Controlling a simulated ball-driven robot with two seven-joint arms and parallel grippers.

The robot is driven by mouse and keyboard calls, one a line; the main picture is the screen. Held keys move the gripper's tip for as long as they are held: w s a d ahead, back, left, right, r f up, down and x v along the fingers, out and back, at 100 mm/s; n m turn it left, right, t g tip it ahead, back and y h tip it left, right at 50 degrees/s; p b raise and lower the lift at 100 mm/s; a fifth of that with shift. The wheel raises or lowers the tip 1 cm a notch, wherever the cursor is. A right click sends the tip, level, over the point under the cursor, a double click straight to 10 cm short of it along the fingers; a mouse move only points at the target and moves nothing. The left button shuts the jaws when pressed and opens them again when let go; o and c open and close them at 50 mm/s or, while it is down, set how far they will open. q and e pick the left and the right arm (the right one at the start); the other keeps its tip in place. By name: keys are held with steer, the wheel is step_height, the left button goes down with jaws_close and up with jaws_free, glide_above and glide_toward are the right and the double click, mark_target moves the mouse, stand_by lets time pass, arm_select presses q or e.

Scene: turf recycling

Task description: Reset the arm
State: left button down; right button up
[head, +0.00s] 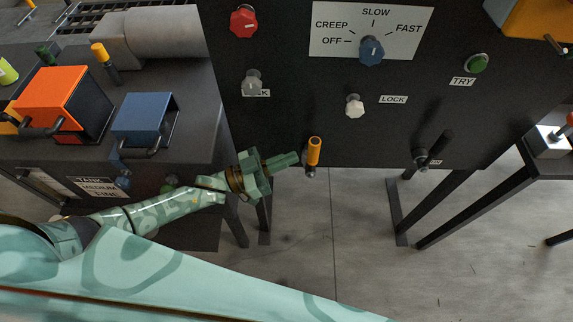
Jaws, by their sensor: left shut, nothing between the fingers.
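My left arm comes in from the left, in green camouflage colours, and reaches toward the lower edge of the dark control panel (300,130). My left gripper (297,158) is shut and holds nothing. Its tip is just left of an orange-yellow handle (314,151) at the panel's lower edge; I cannot tell whether they touch. My right gripper is not in view.
The panel carries a red knob (243,22), a blue selector knob (371,50), a green button (477,63), a white knob (355,105) and a black lever (435,148). A dark bench with orange (62,98) and blue (146,118) boxes stands left. Grey floor is open below.

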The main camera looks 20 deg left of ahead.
arm_select(q)
steer(key=s+a+n+g+y, duration=0.3)
steer(key=s+a+g+y, duration=0.2)
steer(key=s+a+y, duration=1.45)
steer(key=s+d+f+g+h, duration=0.1)
steer(key=d+f+g, duration=0.15)
steer(key=f, duration=0.95)
steer(key=s+d+f+g, duration=0.15)
steer(key=d+f, duration=0.25)
steer(key=f, duration=0.8)
steer(key=s+f+n+g+h, duration=0.1)
steer(key=s+f, duration=0.6)
steer(key=s, duration=0.3)
steer(key=s+f+n+g, duration=0.1)
steer(key=s+f+n, duration=0.1)
steer(key=s+f, duration=0.6)
steer(key=shift+s+n+h, duration=0.3)
steer(key=shift+s+h, duration=0.05)
steer(key=shift+s, duration=0.8)
